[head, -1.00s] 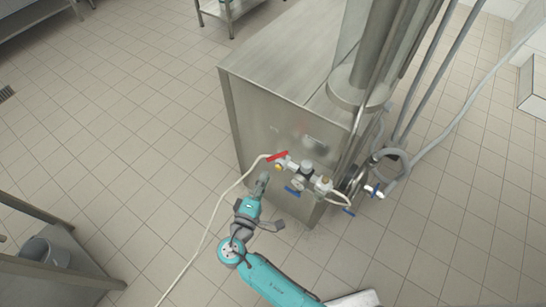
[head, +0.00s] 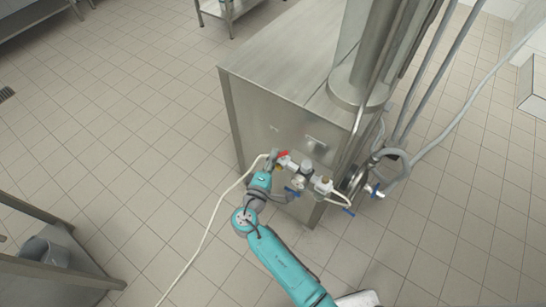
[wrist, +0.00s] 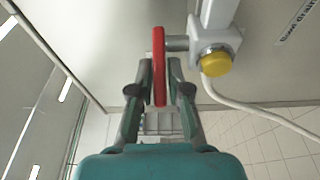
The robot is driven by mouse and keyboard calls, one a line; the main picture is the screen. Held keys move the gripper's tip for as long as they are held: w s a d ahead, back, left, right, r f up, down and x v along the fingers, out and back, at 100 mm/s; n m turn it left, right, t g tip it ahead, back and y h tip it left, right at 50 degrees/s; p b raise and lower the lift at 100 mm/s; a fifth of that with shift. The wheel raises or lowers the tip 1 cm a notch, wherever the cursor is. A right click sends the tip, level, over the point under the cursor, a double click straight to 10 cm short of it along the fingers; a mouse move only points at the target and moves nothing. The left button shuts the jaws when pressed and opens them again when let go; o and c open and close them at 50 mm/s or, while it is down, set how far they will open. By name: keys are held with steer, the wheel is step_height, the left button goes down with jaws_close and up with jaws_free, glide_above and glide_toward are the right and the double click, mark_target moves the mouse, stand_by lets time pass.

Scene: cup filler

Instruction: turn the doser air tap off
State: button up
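The red lever handle (head: 283,154) of the tap sits at the left end of the valve assembly on the steel cabinet's side. In the wrist view the lever (wrist: 158,60) stands edge-on and reaches down between my fingers. My gripper (head: 274,157) is at the lever; in the wrist view my gripper (wrist: 159,66) has one finger on each side of it. The fingers are partly closed, with narrow gaps seeming to show beside the lever. A metal fitting with a yellow cap (wrist: 216,62) is right of the lever. In the head view my gripper partly hides the lever.
The steel cabinet (head: 290,85) stands behind the valves. A pale hose (head: 213,218) runs down to the floor.

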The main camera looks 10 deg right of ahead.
jaws_close()
steer(key=shift+s, duration=0.15)
steer(key=shift+s+d+f+n+t+y, duration=0.15)
steer(key=shift+n+t+y, duration=0.25)
steer(key=shift+y, duration=0.2)
steer(key=shift+s+r+n+t+y, duration=0.1)
steer(key=shift+n+t+y, duration=0.2)
steer(key=shift+n+y, duration=0.25)
steer(key=shift+s+d+n+t+y, duration=0.1)
steer(key=shift+s+n+t+y, duration=0.15)
steer(key=shift+n+y, duration=0.65)
steer(key=shift+s+d+n+t+y, duration=0.1)
steer(key=shift+n+t+y, duration=0.3)
steer(key=shift+y, duration=0.85)
steer(key=shift+s+d+n+t+y, duration=0.1)
steer(key=shift+s+n+t+y, duration=0.1)
steer(key=shift+n+y, duration=0.75)
steer(key=shift+y, duration=0.25)
steer(key=shift+o, duration=1.7)
jaws_free()
